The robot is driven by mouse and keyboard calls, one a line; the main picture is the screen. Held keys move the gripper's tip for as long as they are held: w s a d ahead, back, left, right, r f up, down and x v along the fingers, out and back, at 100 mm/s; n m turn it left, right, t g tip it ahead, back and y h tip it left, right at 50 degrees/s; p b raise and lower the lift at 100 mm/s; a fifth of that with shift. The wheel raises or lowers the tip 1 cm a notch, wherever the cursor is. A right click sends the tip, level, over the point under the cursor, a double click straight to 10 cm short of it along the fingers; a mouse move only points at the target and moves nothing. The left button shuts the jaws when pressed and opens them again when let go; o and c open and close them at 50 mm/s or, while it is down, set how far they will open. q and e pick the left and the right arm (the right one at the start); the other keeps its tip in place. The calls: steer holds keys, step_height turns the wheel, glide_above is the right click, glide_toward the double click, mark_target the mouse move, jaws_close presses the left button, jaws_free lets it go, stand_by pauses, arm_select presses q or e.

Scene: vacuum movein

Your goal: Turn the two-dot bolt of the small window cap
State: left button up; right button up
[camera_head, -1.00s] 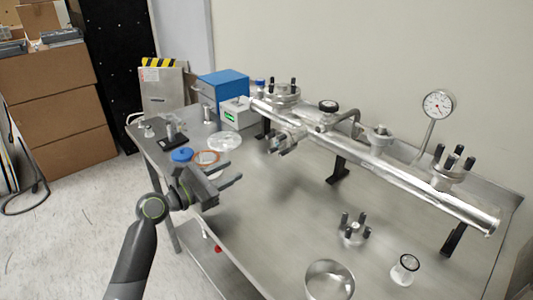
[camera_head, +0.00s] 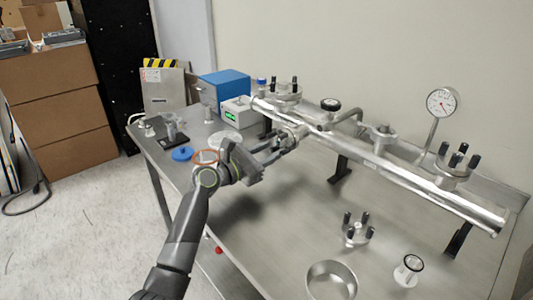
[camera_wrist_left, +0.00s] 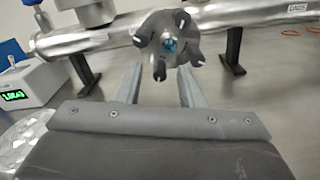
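The small window cap (camera_wrist_left: 170,42) sits on the side of the silver tube, with a teal glass centre and several dark bolts around it. In the head view the cap (camera_head: 290,136) is partly covered by my left gripper (camera_head: 279,147). In the left wrist view my left gripper (camera_wrist_left: 160,76) has its two fingers apart, pointing at the cap. A lower bolt (camera_wrist_left: 159,70) shows in the gap between the fingertips; I cannot tell whether they touch it. No dot marks can be made out on the bolts. My right gripper is not in view.
The silver tube (camera_head: 400,174) stands on black supports (camera_head: 340,168) along the back of the metal table (camera_head: 290,215). A pressure gauge (camera_head: 441,102) rises behind it. A loose bolted cap (camera_head: 356,230), a metal ring (camera_head: 331,281) and a glass piece (camera_head: 408,269) lie front right.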

arm_select(q)
jaws_close()
steer(key=shift+m, duration=0.3)
steer(key=m, duration=0.2)
steer(key=shift+f+m, duration=0.1)
steer(key=shift+m, duration=2)
jaws_free()
